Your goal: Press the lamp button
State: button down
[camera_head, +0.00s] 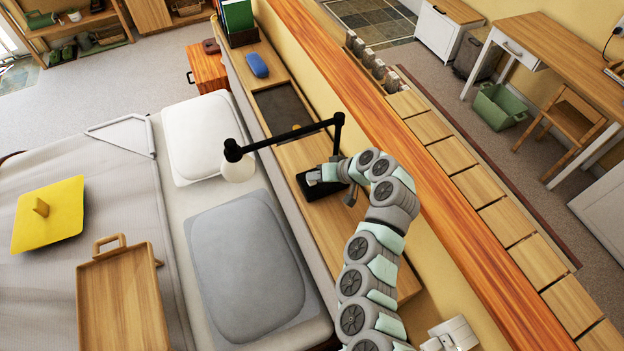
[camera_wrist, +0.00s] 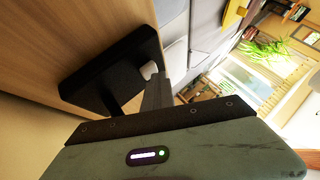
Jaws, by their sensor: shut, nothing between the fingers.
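The desk lamp has a black jointed arm (camera_head: 290,137), a white shade (camera_head: 238,168) and a dark flat base (camera_head: 322,191) on the wooden shelf beside the bed. In the wrist view the base (camera_wrist: 112,66) shows as a black slab, with a small pale button (camera_wrist: 149,70) at its edge. My gripper (camera_head: 327,173) is over the lamp base, its fingers shut and empty. In the wrist view the fingertips (camera_wrist: 156,80) are right by the button and partly cover it. I cannot tell whether they touch it.
The shelf (camera_head: 298,155) also holds a dark tray (camera_head: 285,107), a blue case (camera_head: 257,65) and green books (camera_head: 238,18). The lamp's arm and shade reach over the bed near my gripper. A grey pillow (camera_head: 247,265) and a white pillow (camera_head: 202,135) lie alongside.

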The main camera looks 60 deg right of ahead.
aim_at(314, 182)
jog(key=shift+r, duration=3.15)
